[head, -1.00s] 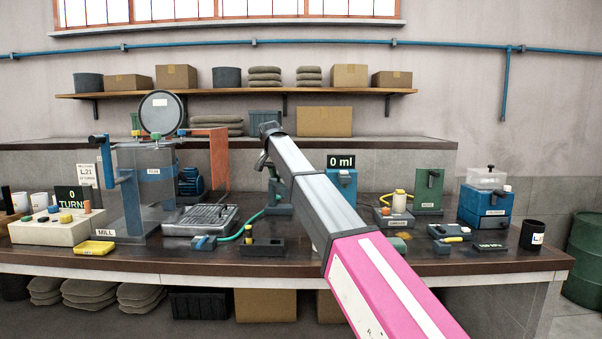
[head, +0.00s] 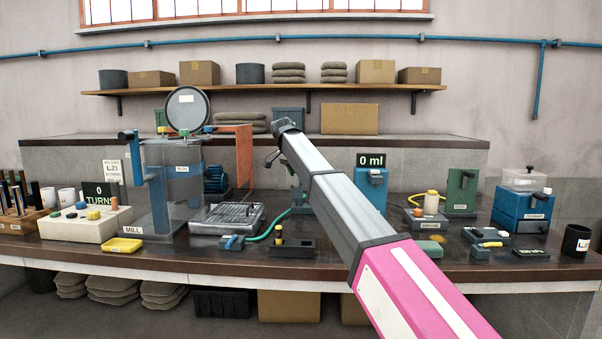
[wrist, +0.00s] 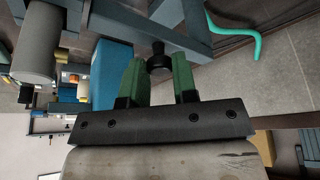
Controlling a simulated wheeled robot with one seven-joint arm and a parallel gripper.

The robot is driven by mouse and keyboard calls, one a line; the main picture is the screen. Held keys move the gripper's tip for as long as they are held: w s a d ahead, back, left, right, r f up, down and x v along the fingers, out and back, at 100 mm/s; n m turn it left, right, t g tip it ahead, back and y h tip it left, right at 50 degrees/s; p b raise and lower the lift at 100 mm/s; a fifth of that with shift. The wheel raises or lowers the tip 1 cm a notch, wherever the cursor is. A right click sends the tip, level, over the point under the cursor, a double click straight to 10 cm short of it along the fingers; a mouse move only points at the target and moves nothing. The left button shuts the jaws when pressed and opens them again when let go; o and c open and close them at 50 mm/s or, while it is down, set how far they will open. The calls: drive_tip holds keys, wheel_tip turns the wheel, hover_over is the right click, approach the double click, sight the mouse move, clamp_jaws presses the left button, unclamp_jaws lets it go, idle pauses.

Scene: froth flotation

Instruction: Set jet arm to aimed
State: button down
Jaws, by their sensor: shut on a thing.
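My gripper (head: 271,160) reaches out over the bench, close to the right of the upright orange mesh panel (head: 245,158). In the wrist view its green fingers (wrist: 158,76) are closed around a black knob (wrist: 157,56). The knob sits by blue bars (wrist: 180,22), which look like part of a blue frame. The knob seems to be the jet arm's handle, but no label for it is readable. In the head view my gripper and arm hide most of the knob and the frame.
The mill (head: 170,190) stands left of the gripper, with a metal grated tray (head: 228,217) in front. A teal hose (head: 268,231) runs over the bench. A blue unit with a 0 ml display (head: 370,160) stands right, partly behind my arm.

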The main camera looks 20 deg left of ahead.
drive_tip(key=shift+a+m, duration=0.2)
drive_tip(key=shift+m, duration=0.1)
idle(0.4)
drive_tip(key=c, duration=0.9)
unclamp_jaws()
drive_tip(key=shift+s, duration=0.1)
drive_tip(key=shift+r, duration=0.1)
drive_tip(key=v, duration=1)
drive_tip(key=shift+a+r, duration=0.2)
drive_tip(key=shift+r, duration=0.1)
drive_tip(key=shift+s+d, duration=0.1)
